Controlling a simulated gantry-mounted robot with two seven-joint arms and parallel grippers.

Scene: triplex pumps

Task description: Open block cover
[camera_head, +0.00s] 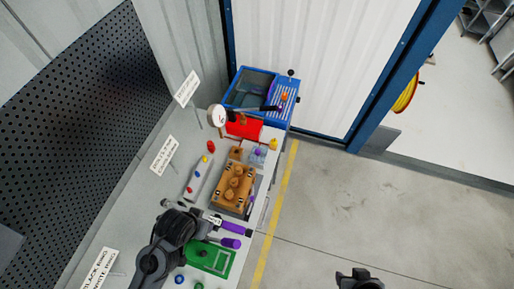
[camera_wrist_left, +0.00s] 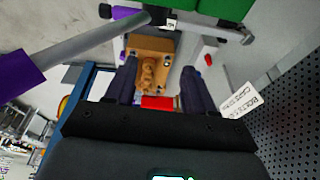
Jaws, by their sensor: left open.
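The block (camera_head: 232,187) is an orange-brown rectangular body with a row of round parts along its top, lying on the grey bench. In the left wrist view the block (camera_wrist_left: 148,72) appears between my left gripper's dark fingers. My left gripper (camera_wrist_left: 160,65) is open and nothing shows held in it. In the head view the dark left arm reaches over the bench near the block's lower-left side, and its fingertips are hard to make out. A dark part of my right arm, probably the right gripper (camera_head: 358,280), shows at the bottom edge over the floor; its jaws are unclear.
Purple-handled tools (camera_head: 232,228) and a green tray (camera_head: 210,260) lie nearest on the bench. A grey tray (camera_head: 198,180) with small coloured parts is left of the block. A red bin (camera_head: 243,127) and blue machine (camera_head: 262,92) stand beyond. Floor at right is clear.

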